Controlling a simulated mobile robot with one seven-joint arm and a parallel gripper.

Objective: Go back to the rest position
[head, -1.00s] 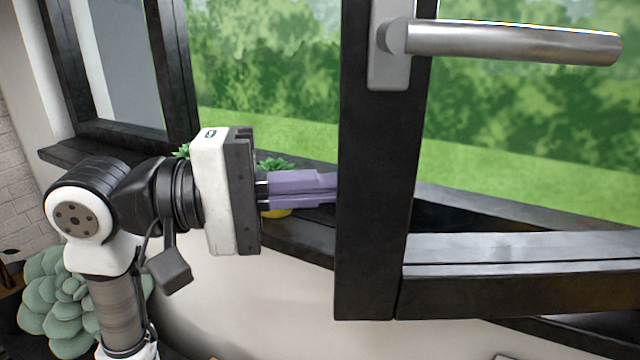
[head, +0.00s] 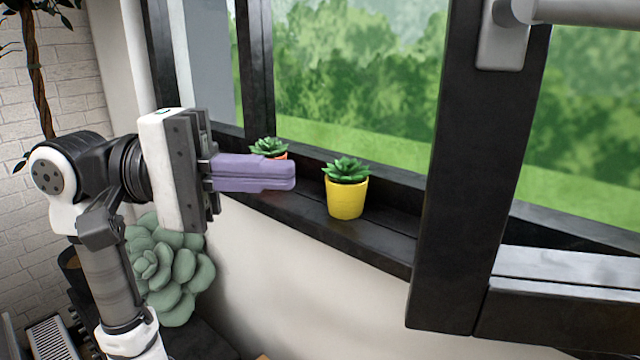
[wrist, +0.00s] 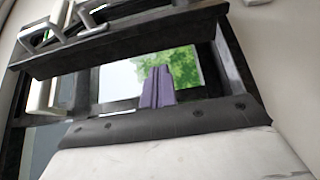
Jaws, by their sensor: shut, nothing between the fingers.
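My gripper (head: 294,174) has purple fingers. They are closed together with nothing between them. In the head view it points right, in front of the window sill and apart from the window frame. The purple fingers also show in the wrist view (wrist: 157,86), with window glass and greenery behind them. The dark window frame (head: 468,150) stands to the right of the fingertips, with the grey metal handle (head: 505,40) at its top, partly cut off.
A yellow pot (head: 346,199) with a succulent stands on the dark sill (head: 385,240), just right of the fingertips. An orange pot (head: 283,156) is partly hidden behind my fingers. A big grey-green succulent (head: 170,270) is below my arm. A brick wall (head: 55,190) is at left.

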